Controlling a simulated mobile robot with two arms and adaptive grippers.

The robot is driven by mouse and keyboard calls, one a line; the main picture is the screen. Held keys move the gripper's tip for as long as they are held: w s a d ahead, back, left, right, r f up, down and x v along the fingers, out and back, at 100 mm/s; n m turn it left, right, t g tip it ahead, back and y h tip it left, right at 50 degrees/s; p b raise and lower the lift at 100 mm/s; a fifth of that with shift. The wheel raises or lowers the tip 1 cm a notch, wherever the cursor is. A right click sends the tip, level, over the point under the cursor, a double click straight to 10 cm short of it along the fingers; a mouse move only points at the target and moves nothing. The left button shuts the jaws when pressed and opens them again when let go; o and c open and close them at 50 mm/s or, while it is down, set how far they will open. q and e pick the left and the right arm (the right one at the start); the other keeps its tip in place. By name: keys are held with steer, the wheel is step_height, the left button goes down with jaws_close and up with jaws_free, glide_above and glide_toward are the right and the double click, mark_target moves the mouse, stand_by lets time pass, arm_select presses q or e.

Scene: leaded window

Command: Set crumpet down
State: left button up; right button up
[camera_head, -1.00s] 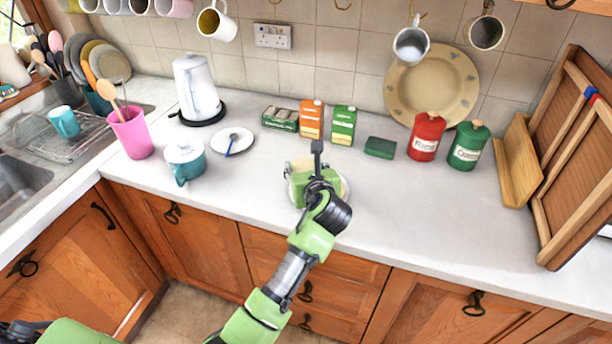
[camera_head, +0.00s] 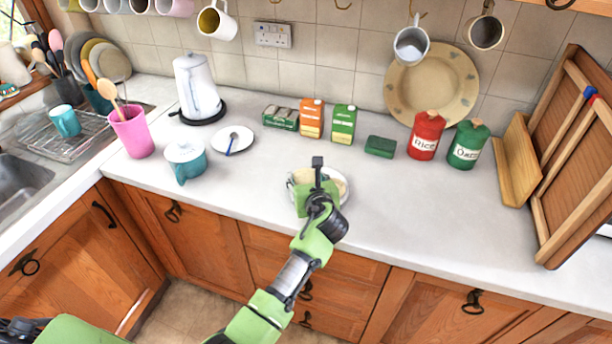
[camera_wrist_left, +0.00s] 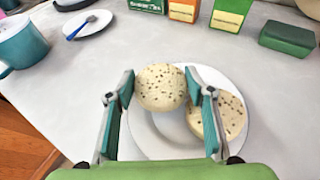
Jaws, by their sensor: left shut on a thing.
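My left gripper (camera_head: 316,186) is over the white plate (camera_wrist_left: 150,138) near the counter's front edge. In the left wrist view its two fingers (camera_wrist_left: 160,90) are shut on a pale, speckled round crumpet (camera_wrist_left: 160,80). That crumpet is over the plate's far left part. I cannot tell whether it touches the plate. A second crumpet (camera_wrist_left: 230,112) lies on the plate's right side, partly behind the right finger. In the head view my gripper hides much of the plate and crumpets. My right gripper is not in view.
A teal lidded pot (camera_head: 186,160) and a small plate with a blue-handled utensil (camera_head: 232,140) stand to the left. Orange (camera_head: 311,119) and green (camera_head: 343,124) cartons and a dark green box (camera_head: 380,147) stand behind. The counter right of the plate is clear.

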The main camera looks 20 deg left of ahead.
arm_select(q)
steer(key=shift+f, duration=0.15)
steer(key=o, duration=1.1)
steer(key=shift+f, duration=0.1)
steer(key=shift+r, duration=0.45)
steer(key=p+v, duration=1)
steer(key=v, duration=0.2)
steer(key=shift+r, duration=0.15)
